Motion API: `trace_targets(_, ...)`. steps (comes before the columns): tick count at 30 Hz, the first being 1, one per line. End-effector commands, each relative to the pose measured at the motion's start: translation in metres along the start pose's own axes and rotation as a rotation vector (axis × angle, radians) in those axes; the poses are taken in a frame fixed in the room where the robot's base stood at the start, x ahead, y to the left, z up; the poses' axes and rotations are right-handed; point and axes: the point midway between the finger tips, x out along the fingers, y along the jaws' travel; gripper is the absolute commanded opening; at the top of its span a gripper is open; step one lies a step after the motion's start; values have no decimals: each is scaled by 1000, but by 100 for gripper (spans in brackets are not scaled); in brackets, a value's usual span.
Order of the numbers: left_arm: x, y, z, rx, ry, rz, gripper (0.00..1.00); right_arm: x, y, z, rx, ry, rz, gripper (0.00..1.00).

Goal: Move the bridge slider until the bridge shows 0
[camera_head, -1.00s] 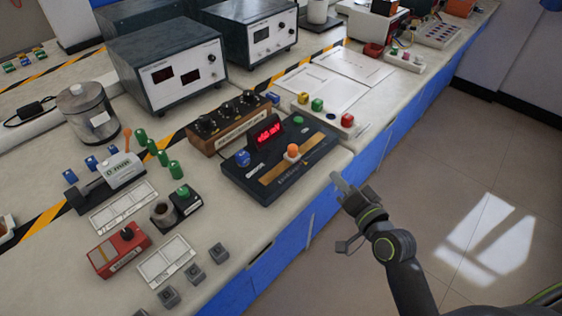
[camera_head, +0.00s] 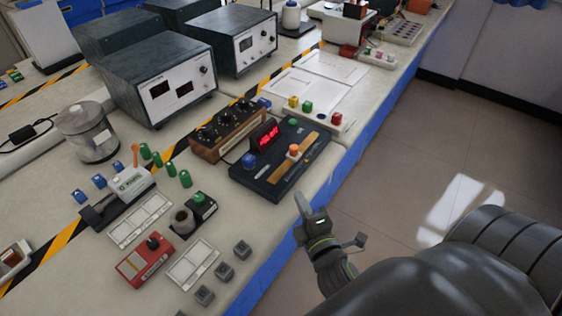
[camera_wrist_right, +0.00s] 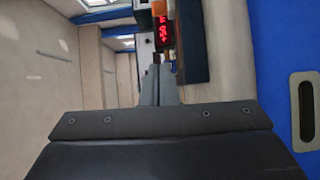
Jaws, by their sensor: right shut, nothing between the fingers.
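The bridge is a dark flat box (camera_head: 262,181) near the bench's front edge. Its red display (camera_head: 268,137) is lit, but the digits are too small to read surely; it also shows upside down in the right wrist view (camera_wrist_right: 163,30). The slider's orange knob (camera_head: 294,151) stands on a tan strip (camera_head: 290,171) along the box top. A blue knob (camera_head: 249,160) and a green button (camera_head: 293,122) sit on the same box. My right gripper (camera_head: 300,196) is shut and empty, just off the bench's front edge, apart from the bridge. My left gripper is not in view.
A brown box with black knobs (camera_head: 226,133) stands behind the bridge. A black stand with a green knob (camera_head: 199,208) and a red box (camera_head: 145,262) lie to its left. Open floor (camera_head: 395,180) lies in front.

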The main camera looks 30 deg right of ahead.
Motion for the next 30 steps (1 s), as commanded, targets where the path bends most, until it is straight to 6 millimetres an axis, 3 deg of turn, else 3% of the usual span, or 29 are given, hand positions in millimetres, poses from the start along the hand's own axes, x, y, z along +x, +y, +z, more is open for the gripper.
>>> trace_targets(8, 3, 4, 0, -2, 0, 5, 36, 29, 0, 0, -8, 2, 4, 0)
trace_targets(21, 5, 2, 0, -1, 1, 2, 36, 105, 0, 3, -9, 2, 2, 0)
trace_targets(30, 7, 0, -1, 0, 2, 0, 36, 124, 0, 25, -7, 1, 0, 0)
